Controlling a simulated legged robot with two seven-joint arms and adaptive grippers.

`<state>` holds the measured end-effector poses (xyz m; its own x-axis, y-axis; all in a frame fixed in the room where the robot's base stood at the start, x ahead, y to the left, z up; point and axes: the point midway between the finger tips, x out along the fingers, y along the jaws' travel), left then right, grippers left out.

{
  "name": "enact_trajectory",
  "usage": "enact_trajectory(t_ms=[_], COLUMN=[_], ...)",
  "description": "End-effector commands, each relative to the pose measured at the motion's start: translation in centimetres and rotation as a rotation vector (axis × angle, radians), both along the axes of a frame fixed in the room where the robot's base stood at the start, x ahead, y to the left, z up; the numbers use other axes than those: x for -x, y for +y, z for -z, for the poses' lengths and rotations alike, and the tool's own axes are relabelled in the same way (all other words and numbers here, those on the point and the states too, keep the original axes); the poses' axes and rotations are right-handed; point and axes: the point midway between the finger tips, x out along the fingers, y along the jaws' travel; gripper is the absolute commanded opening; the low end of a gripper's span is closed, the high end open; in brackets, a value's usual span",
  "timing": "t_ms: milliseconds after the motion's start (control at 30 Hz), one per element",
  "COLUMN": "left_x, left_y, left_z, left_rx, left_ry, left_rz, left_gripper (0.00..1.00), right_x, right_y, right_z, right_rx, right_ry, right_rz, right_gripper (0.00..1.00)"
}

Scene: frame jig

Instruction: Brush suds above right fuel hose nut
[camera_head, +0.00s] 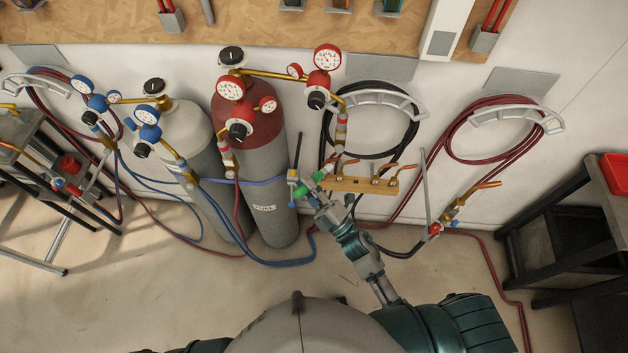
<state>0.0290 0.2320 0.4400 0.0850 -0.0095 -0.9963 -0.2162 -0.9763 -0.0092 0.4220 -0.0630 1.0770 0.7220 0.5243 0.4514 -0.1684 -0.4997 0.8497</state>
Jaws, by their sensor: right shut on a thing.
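My right gripper (309,184), with green fingertips, reaches up from the bottom centre. It is shut on what looks like the brush (293,179), a slim upright tool with a dark rod on top and a blue and yellow lower part. The bristles and any suds are too small to make out. The grey fuel cylinder (264,207) with a red shoulder stands just left of it. The right fuel hose nut (341,124) appears to be the red and white fitting under the right regulator (323,84), above and right of the gripper. My left gripper is out of view.
A wooden rack (358,185) with brass fittings sits close right of the gripper. A coiled black hose (415,135) and a red hose (452,140) hang on the wall. A lighter cylinder (190,122) with blue gauges stands left. A dark bench (560,220) stands far right.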

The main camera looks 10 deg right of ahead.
Motion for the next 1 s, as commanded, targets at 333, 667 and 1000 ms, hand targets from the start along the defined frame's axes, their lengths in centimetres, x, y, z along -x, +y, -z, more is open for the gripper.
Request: enact_trajectory(t_ms=[333,667,1000], left_x=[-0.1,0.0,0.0], left_y=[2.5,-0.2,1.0], left_z=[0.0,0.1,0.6], left_rx=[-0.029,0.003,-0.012], left_ry=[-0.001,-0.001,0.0], left_rz=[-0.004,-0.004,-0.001], left_gripper=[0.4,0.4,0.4], right_x=[0.0,-0.4,-4.1], right_y=[-1.2,-0.8,-1.6], right_z=[0.1,0.1,0.1], right_rx=[-0.012,-0.006,-0.001], right_ry=[0.001,-0.001,-0.009], right_rz=[0.0,-0.002,-0.014], right_gripper=[0.0,0.0,0.0])
